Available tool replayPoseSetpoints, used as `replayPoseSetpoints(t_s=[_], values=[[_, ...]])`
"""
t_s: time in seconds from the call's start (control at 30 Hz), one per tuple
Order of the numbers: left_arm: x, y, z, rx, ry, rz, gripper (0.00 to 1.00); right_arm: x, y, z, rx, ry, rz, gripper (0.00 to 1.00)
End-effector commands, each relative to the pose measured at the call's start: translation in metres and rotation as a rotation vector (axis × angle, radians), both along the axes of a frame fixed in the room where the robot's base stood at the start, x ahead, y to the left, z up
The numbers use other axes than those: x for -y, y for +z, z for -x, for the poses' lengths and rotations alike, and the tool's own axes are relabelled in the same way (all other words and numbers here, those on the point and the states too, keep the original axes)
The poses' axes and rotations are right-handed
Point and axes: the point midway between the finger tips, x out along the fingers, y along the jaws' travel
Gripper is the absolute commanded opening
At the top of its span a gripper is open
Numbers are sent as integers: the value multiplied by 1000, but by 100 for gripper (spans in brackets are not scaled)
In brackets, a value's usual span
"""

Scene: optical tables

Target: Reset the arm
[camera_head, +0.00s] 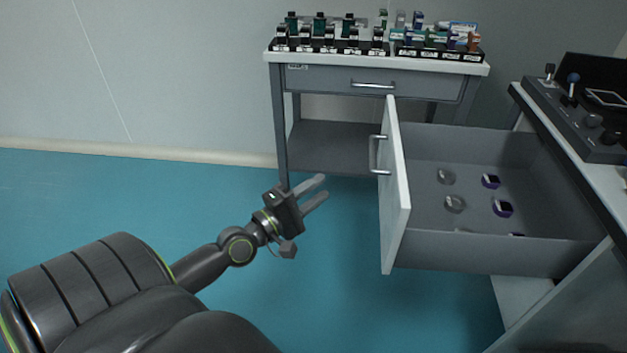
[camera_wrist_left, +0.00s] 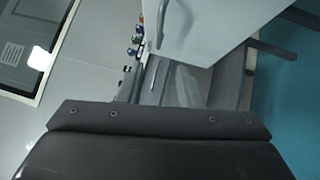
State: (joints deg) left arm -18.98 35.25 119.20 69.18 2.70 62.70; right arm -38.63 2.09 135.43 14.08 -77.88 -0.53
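My left arm reaches in from the lower left in the head view. Its gripper (camera_head: 316,190) is open, with two grey fingers apart and nothing between them. It hangs over the blue floor, to the left of the open drawer's white front (camera_head: 397,190), and does not touch its handle (camera_head: 376,155). In the left wrist view a dark part of my own gripper fills the bottom, and a white panel (camera_wrist_left: 205,25) with a handle shows above it. My right gripper is in neither view.
The open drawer (camera_head: 470,252) holds several small round parts, some grey, some purple. A grey cart (camera_head: 300,160) with racks of small optical parts on top stands behind. A control box with knobs (camera_head: 572,110) sits on the table at right. The floor at left is clear.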

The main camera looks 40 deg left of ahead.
Motion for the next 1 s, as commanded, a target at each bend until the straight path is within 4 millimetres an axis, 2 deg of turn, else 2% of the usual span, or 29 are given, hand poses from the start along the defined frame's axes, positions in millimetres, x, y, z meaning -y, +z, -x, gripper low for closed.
replayPoseSetpoints(t_s=[0.2,0.73,0.87,1.0], values=[[0,0,5,0,-1,1,33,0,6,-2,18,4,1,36],[3,-4,6,-10,-5,-20,33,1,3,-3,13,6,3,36],[23,-25,17,-69,-41,-151,33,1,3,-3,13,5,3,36],[58,-67,44,-187,-124,-430,33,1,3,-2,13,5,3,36]])
